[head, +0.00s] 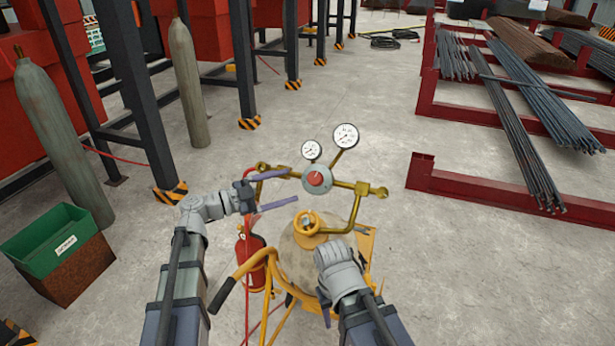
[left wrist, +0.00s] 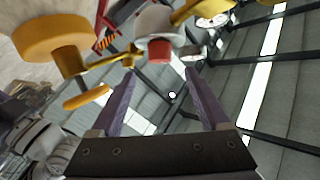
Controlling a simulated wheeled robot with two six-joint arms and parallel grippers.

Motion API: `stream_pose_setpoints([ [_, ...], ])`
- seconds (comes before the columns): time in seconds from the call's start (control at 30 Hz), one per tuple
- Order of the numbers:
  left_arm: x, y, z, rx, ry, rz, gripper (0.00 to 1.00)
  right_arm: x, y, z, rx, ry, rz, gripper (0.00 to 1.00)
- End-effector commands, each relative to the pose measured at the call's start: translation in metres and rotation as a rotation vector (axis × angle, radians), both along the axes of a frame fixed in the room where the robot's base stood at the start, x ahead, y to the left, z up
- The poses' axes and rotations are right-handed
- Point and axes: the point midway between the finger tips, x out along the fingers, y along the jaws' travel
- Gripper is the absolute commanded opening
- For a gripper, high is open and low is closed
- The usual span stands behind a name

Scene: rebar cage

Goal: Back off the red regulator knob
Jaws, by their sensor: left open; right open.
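The red regulator knob (head: 317,178) sits on the front of the round grey regulator body (head: 326,183), below two white dial gauges. In the left wrist view the red knob (left wrist: 160,50) is just beyond the fingertips, near the middle of the gap. My left gripper (head: 277,187) is open, with purple fingers, left of the knob and apart from it; the left wrist view shows both fingers (left wrist: 160,76) with nothing between them. My right gripper (head: 324,308) is low over the cylinder; its wrist hides most of it.
Yellow pipework (head: 353,208) flanks the regulator, above a cylinder (head: 300,262) with a yellow valve (head: 307,223) on a cart. A red extinguisher (head: 250,258) stands at left. Rebar racks (head: 490,185) stand at right, grey cylinders (head: 188,85) further left.

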Motion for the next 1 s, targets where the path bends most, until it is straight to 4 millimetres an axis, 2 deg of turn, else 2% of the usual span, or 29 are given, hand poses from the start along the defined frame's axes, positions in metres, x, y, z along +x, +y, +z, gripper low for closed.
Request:
stream_pose_setpoints([
  [0.3,0.022,-0.043,0.000,-0.001,0.000,-0.002,0.80,0.000,0.000,0.000,0.000,0.000,0.000,0.50],
  [0.5,0.030,-0.061,0.000,-0.002,0.000,0.000,0.80,0.000,0.000,0.000,0.000,0.000,0.000,0.50],
  [0.87,0.032,-0.065,0.000,-0.002,0.000,0.001,0.80,0.000,0.000,0.000,0.000,0.000,0.000,0.50],
  [1.0,0.032,-0.065,0.000,-0.002,0.000,0.001,0.66,0.000,0.000,0.000,0.000,0.000,0.000,0.50],
])
